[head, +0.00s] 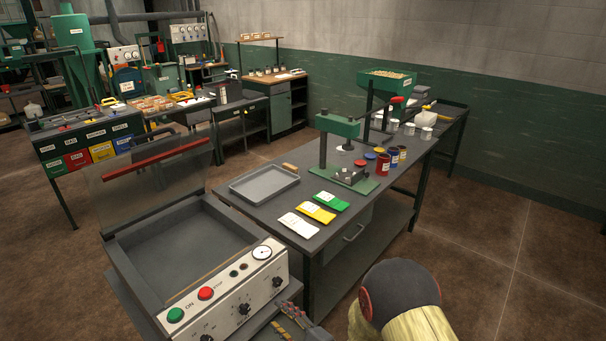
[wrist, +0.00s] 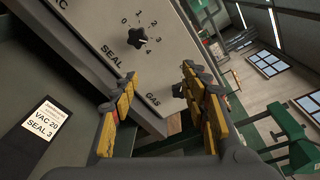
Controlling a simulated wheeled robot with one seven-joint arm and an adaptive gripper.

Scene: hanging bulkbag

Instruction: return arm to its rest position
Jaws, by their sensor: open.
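My gripper (head: 287,322) shows partly at the bottom edge of the head view, close to the right end of the vacuum sealer's control panel (head: 232,304). In the wrist view my gripper (wrist: 160,95) is open, its two yellow-and-black fingers apart with nothing held between them. Beyond the fingers is the panel, with a black seal knob (wrist: 137,36) and a gas knob (wrist: 180,90) partly behind the right finger. I cannot tell whether a finger touches the panel. The rounded dark and tan part of my arm (head: 402,292) stands at lower right.
The vacuum sealer's clear lid (head: 150,185) is raised. The workbench (head: 265,213) beside it holds a grey tray (head: 264,186), several pouches, a green press (head: 338,150) and cans. A label (wrist: 42,120) reads VAC 20, SEAL 3. Open floor (head: 500,250) lies to the right.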

